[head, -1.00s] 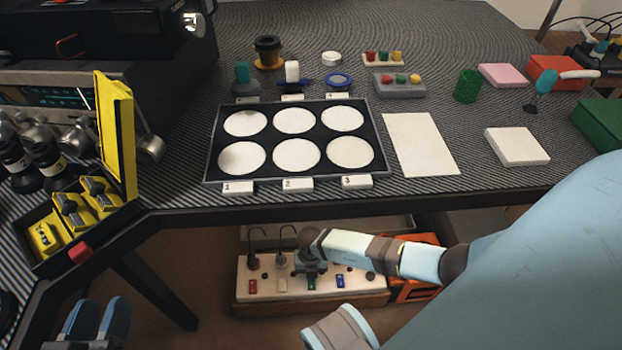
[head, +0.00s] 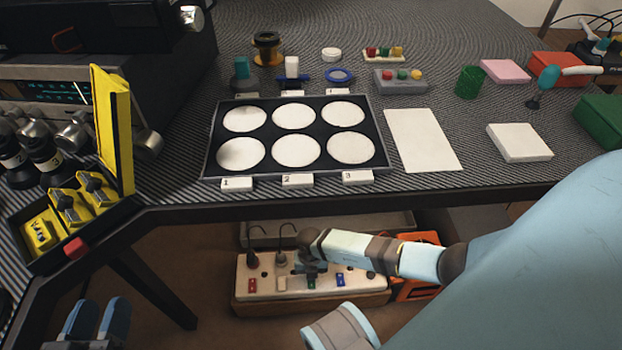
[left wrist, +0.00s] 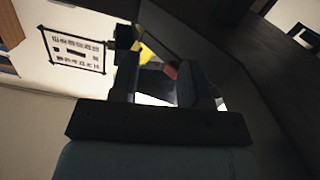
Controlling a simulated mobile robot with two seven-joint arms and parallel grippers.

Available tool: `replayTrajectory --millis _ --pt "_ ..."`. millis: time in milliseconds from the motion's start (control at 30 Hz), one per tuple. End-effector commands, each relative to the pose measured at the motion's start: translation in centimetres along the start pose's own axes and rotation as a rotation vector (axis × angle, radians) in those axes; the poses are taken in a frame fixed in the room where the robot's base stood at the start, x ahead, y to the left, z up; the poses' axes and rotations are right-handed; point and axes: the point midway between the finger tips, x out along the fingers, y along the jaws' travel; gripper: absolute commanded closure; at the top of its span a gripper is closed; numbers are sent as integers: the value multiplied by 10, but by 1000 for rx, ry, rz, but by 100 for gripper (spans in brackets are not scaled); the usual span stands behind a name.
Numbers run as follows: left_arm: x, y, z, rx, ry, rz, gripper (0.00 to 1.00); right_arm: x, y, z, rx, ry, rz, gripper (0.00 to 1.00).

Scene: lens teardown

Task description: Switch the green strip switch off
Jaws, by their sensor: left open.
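The power strip (head: 265,303) lies below the table's front edge, a white top on a wooden base. It has a red switch (head: 252,285), a pale switch (head: 282,283), a green switch (head: 311,282) and a blue switch (head: 340,279). My right gripper (head: 311,268) is over the strip, just behind the green switch; its fingers are small and dark, and I cannot tell their opening or whether they touch it. My left gripper (head: 97,325) is open and empty at the bottom left, away from the strip; its fingers also show in the left wrist view (left wrist: 160,85).
Plugs with black cords (head: 282,256) stand at the strip's left. An orange box (head: 415,288) is at its right. The table's front edge (head: 330,208) overhangs behind the strip. An open yellow-lidded case (head: 115,130) is near my left gripper. A tray (head: 376,150) with white discs lies above.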

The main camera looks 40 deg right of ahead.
Motion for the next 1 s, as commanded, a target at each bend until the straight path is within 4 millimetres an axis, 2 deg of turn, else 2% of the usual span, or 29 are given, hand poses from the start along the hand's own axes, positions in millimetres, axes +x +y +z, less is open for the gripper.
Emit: replayTrajectory --millis 267,533,833,1000 --pt "0 -1 0 8 4 0 57 3 0 0 0 1 0 100" --pt "4 -7 -19 104 57 -3 57 2 0 0 0 1 0 100" --pt "-4 7 -19 -43 -24 0 57 -26 0 -4 0 0 1 100" --pt "-5 9 -31 -53 16 -6 57 -36 0 -5 -1 0 0 100"
